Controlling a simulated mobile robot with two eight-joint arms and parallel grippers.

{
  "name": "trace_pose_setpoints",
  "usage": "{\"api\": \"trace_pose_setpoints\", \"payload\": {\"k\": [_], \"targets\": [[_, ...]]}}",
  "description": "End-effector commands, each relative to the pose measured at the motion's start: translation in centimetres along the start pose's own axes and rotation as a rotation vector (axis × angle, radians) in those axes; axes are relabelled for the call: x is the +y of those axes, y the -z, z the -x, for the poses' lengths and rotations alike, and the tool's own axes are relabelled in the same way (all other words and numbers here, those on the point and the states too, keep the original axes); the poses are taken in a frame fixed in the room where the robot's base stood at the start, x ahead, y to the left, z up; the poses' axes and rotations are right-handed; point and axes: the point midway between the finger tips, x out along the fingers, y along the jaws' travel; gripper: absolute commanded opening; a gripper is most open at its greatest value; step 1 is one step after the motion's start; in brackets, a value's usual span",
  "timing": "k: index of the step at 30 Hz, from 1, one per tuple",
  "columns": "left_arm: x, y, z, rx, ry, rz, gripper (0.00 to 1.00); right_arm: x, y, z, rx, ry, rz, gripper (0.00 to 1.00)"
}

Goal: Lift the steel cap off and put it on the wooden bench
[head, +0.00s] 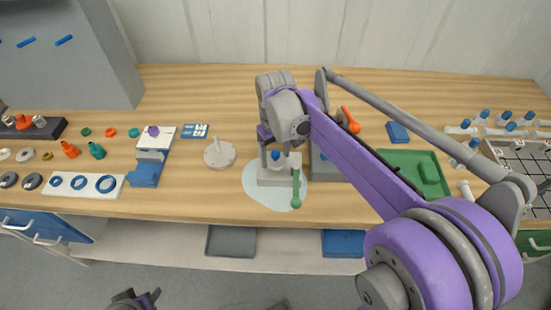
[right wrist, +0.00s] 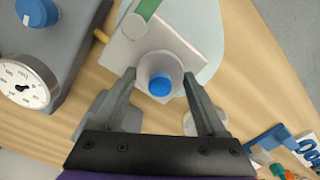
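The steel cap (right wrist: 153,64) is a round grey piece with a blue knob (right wrist: 160,84) on top. It sits on a pale square block (right wrist: 118,50) with a green handle to one side; the blue knob also shows in the head view (head: 275,155). My right gripper (right wrist: 160,73) points down over it, open, with one finger on each side of the cap. I cannot tell whether the fingers touch it. The wooden bench (head: 225,90) runs under everything. My left gripper (head: 146,297) is only partly visible at the bottom edge of the head view, away from the bench.
A pale round mat (head: 255,193) lies under the block. A grey unit with a dial (right wrist: 22,82) stands close beside it. A white disc with a peg (head: 220,154) is left of the mat. A green tray (head: 400,158) lies to the right. Bare wood shows behind the disc.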

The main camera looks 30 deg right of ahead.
Motion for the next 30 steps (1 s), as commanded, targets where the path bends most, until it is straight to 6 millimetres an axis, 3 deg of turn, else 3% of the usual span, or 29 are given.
{"api": "trace_pose_setpoints", "payload": {"k": [1,9,10,19,30], "targets": [[0.0,0.0,0.0,0.0,0.0,0.0,0.5,0.0,0.0,0.0,0.0,0.0,0.0,0.57],[0.0,0.0,0.0,0.0,0.0,0.0,0.5,0.0,0.0,0.0,0.0,0.0,0.0,0.08],[0.0,0.0,0.0,0.0,0.0,0.0,0.5,0.0,0.0,0.0,0.0,0.0,0.0,0.06],[0.0,0.1,0.1,0.0,0.0,0.0,0.5,0.0,0.0,0.8,0.0,0.0,0.0,0.06],[0.0,0.5,0.6,0.003,0.0,0.0,0.5,0.0,0.0,7.8,0.0,0.0,0.0,0.06]]}}
